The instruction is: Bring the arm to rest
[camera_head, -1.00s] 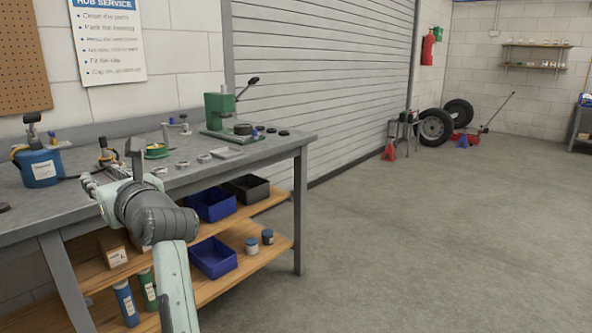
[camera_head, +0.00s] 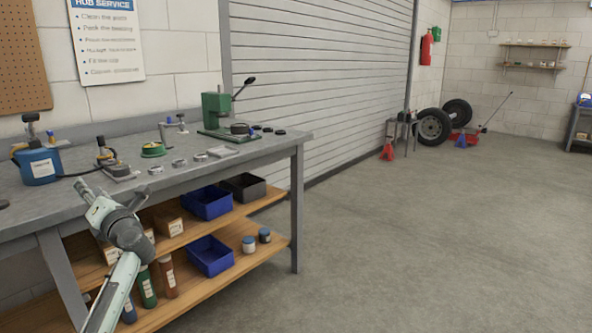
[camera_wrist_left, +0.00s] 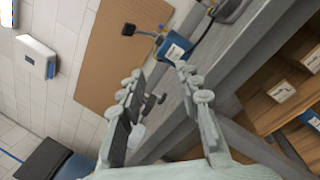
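My left arm comes in from the lower left of the head view, in front of the workbench (camera_head: 255,152). My left gripper (camera_head: 82,188) is near the bench's front edge at the left and covers a little of it. In the left wrist view the two fingers of my left gripper (camera_wrist_left: 158,72) stand well apart with nothing held between them. The wrist view is tilted and shows the blue container (camera_wrist_left: 173,48) beyond the fingertips. My right arm and gripper are not in view.
The bench top carries the blue container (camera_head: 38,166), a green press (camera_head: 217,112) and several small rings. Below are shelves with blue bins (camera_head: 210,257), jars and tubes. Open floor (camera_head: 430,240) lies to the right; tyres (camera_head: 433,127) stand far back.

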